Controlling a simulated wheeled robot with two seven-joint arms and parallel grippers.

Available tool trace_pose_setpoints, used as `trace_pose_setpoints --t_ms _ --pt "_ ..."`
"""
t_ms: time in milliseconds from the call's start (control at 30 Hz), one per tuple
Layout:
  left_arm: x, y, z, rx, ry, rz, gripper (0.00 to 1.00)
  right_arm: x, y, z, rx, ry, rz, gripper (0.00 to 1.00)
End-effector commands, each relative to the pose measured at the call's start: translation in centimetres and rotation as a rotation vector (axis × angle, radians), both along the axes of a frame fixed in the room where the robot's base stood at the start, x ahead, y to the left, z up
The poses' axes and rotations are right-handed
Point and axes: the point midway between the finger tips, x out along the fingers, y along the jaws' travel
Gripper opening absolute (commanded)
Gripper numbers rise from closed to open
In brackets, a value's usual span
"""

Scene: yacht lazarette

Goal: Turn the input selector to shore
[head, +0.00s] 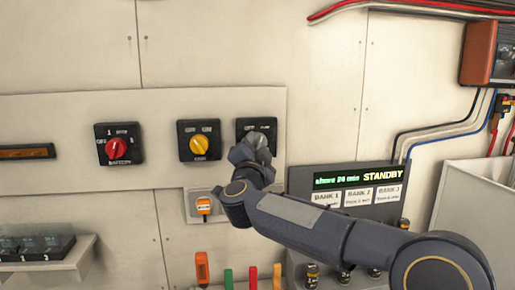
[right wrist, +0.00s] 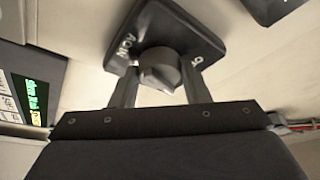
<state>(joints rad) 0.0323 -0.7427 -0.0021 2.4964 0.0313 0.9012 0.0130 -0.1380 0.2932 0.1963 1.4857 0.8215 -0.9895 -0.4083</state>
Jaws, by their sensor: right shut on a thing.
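Three rotary switches on square black plates sit in a row on the wall panel. One has a red knob (head: 116,148), and one has a yellow knob (head: 199,145). The right-hand switch plate (head: 266,127) is mostly hidden behind my right gripper (head: 251,152). In the right wrist view, its round grey knob (right wrist: 158,70) sits between the fingers of my right gripper (right wrist: 160,90), which is shut on it. The lettering on this plate (right wrist: 185,30) is only partly visible, so I cannot tell which position the knob points to. My left gripper is not in view.
A display box (head: 340,180) reading STANDBY is right of the switches, behind my right arm. Below are an orange-tagged socket (head: 204,206) and several coloured handles (head: 228,278). A small shelf (head: 45,260) is at lower left, and a white bin (head: 470,195) at right.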

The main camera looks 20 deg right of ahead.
Motion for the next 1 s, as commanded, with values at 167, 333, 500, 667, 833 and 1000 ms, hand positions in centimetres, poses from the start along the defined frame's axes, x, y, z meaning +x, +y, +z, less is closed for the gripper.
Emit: trace_pose_setpoints --t_ms 167,333,500,667,833,1000 --pt "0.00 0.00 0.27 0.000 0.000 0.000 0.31 0.02 0.02 0.09 0.102 -0.026 -0.002 0.19" --pt "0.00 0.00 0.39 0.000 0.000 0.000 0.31 0.04 0.07 0.12 0.164 -0.042 -0.001 0.19" --pt "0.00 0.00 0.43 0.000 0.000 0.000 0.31 0.05 0.08 0.08 0.196 -0.049 -0.001 0.19" --pt "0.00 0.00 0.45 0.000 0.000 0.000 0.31 0.05 0.08 0.07 0.204 -0.052 -0.001 0.19" --pt "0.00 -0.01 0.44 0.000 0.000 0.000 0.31 0.04 0.06 0.06 0.204 -0.052 -0.001 0.19" --pt "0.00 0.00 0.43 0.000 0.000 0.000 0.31 0.04 0.05 0.05 0.204 -0.052 -0.001 0.49"
